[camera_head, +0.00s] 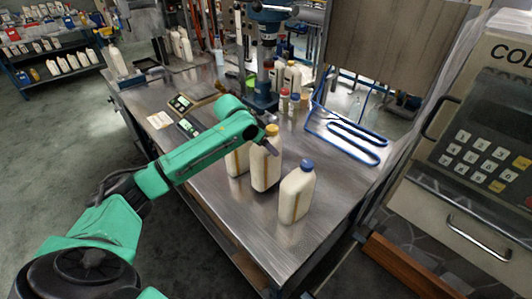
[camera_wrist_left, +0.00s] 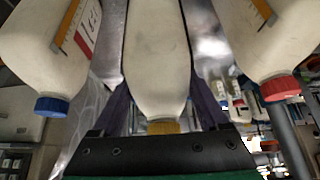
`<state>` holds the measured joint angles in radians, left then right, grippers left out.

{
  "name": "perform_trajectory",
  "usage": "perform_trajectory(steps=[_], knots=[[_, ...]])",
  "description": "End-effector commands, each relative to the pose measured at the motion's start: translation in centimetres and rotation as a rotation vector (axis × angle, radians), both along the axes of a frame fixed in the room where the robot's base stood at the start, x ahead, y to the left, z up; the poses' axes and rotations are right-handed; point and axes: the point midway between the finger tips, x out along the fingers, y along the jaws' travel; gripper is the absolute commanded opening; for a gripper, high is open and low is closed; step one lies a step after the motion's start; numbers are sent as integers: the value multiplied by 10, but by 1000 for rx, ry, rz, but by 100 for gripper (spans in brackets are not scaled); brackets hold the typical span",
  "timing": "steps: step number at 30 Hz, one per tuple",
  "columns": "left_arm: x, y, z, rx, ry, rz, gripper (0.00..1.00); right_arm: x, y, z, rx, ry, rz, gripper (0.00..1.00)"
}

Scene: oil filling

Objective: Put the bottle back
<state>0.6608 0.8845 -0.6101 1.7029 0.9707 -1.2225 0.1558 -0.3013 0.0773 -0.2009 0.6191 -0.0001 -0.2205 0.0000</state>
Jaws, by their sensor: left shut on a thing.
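A white bottle with a yellow cap (camera_head: 265,172) is upright on or just above the metal workbench, between two similar bottles. My left gripper (camera_head: 271,147) is shut on its upper part. In the left wrist view, the yellow-capped bottle (camera_wrist_left: 157,65) lies between the two dark fingers. A blue-capped bottle (camera_head: 297,195) stands in front and to the right; it also shows in the left wrist view (camera_wrist_left: 45,50). A third bottle (camera_head: 237,161) stands behind, its cap hidden by my arm; the left wrist view shows a red-capped bottle (camera_wrist_left: 265,40). My right gripper is not in view.
The metal workbench (camera_head: 240,220) is bare in front of the bottles. A blue hose loop (camera_head: 350,140) lies at the right, and small bottles stand at the back. A keypad machine (camera_head: 480,150) is at the far right. A bottle shelf (camera_head: 70,75) stands at the back left.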

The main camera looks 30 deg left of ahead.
Motion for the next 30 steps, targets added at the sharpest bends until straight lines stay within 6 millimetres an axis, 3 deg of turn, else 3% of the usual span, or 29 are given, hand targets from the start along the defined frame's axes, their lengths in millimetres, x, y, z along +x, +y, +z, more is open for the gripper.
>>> perform_trajectory(steps=[6, 12, 13, 15, 24, 30], knots=[[0, -1, -32, -1, -2, -1, 0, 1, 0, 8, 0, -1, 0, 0], [1, -1, -34, -1, -4, 0, 0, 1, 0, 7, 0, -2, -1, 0], [-1, -1, -37, -1, 3, -1, 81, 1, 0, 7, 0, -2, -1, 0], [-1, -1, -37, -1, 3, -1, 100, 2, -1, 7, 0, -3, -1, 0], [-3, 0, -34, 0, 3, -1, 100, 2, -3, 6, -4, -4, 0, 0], [-18, 7, -9, 3, 1, -1, 100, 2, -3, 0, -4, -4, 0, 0]])
